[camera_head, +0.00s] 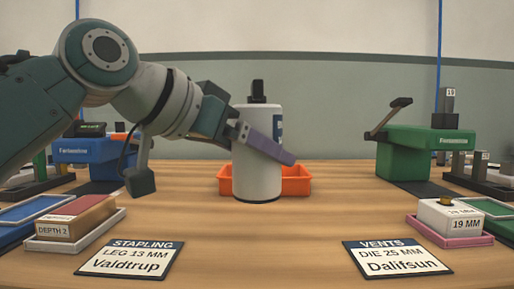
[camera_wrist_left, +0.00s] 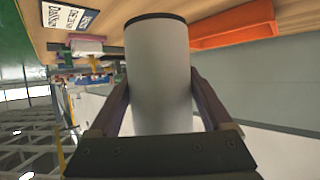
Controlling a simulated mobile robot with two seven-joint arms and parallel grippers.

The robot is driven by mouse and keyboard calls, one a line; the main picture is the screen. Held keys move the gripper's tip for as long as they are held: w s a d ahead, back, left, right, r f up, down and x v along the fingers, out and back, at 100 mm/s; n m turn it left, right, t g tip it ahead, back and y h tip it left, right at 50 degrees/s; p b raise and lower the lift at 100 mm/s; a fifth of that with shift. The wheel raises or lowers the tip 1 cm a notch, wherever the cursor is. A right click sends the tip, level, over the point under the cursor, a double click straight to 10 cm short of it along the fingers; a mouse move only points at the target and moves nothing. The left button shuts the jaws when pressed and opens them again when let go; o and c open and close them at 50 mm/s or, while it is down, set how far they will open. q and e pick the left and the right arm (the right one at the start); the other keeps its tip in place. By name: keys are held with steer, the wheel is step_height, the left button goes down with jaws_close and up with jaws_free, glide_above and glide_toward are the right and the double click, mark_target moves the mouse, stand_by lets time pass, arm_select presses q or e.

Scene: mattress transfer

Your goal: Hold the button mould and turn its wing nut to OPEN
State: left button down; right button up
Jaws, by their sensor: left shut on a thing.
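My left gripper (camera_head: 283,158) is shut on a white spray-type canister (camera_head: 256,178) with a black top. One finger crosses its front in the head view, and in the wrist view (camera_wrist_left: 160,110) the white body (camera_wrist_left: 160,70) sits between both fingers. The canister is upright; its base appears at the tabletop, though I cannot tell whether it bears on it. At the right, a white block (camera_head: 450,222) marked 19 MM, with a brass piece (camera_head: 445,202) on top, sits on a pink tray. It may be the button mould; its nut's setting is too small to read. My right gripper is out of view.
An orange bin (camera_head: 296,181) stands behind the canister. A green press (camera_head: 415,152) is at right and a blue one (camera_head: 88,150) at left. A red-brown block (camera_head: 78,215) lies on a left tray. Cards marked STAPLING (camera_head: 130,260) and VENTS (camera_head: 396,259) lie in front, with clear wood between.

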mark_target(258, 195)
arm_select(q)
steer(key=shift+f, duration=0.15)
steer(key=shift+f, duration=0.35)
steer(key=shift+f+b, duration=0.6)
steer(key=shift+f, duration=0.1)
steer(key=shift+f+b, duration=0.35)
steer(key=shift+f, duration=0.35)
steer(key=shift+f, duration=0.35)
steer(key=shift+f+b, duration=0.35)
steer(key=shift+f, duration=0.35)
steer(key=shift+f, duration=0.2)
